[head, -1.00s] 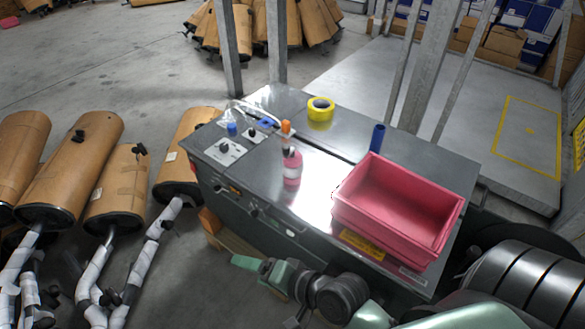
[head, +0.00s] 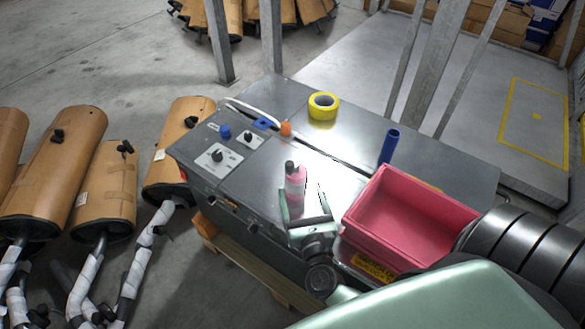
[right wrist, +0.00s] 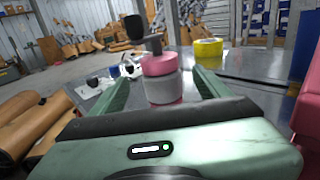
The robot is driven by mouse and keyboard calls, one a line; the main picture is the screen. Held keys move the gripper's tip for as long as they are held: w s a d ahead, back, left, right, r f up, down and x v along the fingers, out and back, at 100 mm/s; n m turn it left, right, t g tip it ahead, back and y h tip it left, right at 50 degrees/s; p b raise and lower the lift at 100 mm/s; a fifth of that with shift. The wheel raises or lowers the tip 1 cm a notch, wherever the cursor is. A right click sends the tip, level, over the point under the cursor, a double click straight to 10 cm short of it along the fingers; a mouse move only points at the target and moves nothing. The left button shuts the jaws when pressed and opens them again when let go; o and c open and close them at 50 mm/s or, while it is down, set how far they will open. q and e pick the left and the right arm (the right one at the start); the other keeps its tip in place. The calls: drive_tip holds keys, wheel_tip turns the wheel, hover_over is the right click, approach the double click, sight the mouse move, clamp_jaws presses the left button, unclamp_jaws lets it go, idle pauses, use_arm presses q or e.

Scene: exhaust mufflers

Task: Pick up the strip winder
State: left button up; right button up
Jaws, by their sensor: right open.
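The strip winder, as I take it, is a small upright pink and grey piece with a dark knob on top (head: 294,183), standing on the metal top of the machine table (head: 345,105). My right gripper (head: 302,194) is open at the table's front side, its fingers pointing toward the piece. In the right wrist view the strip winder (right wrist: 160,78) stands between the two open green fingers (right wrist: 158,86), with a visible gap on both sides. Its lower end is partly hidden behind the gripper body. My left gripper is not in view.
A pink crate (head: 360,213) stands just right of the gripper. A blue cylinder (head: 389,146) and a yellow tape roll (head: 323,105) are farther back. A control panel with knobs (head: 217,156) is at left. Metal posts (head: 270,38) rise behind the table.

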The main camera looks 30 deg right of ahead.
sight(298, 182)
drive_tip(key=x, duration=0.1)
drive_tip(key=p+x, duration=0.1)
drive_tip(key=x, duration=0.1)
drive_tip(key=shift+w+r, duration=0.2)
drive_tip(key=shift+r, duration=0.2)
drive_tip(key=p+x, duration=0.1)
drive_tip(key=x, duration=0.1)
drive_tip(key=shift+w+d+f, duration=0.1)
drive_tip(key=shift+w+d, duration=0.1)
drive_tip(key=shift+w, duration=0.05)
drive_tip(key=shift+w+d, duration=0.15)
drive_tip(key=shift+w, duration=0.3)
drive_tip(key=shift+f, duration=0.1)
drive_tip(key=c, duration=1.6)
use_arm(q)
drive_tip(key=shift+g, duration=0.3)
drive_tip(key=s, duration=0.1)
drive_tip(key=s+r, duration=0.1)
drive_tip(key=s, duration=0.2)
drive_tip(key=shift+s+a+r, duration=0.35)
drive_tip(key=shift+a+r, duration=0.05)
use_arm(e)
drive_tip(key=shift+o, duration=0.2)
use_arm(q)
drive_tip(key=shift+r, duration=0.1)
use_arm(e)
drive_tip(key=shift+r, duration=0.2)
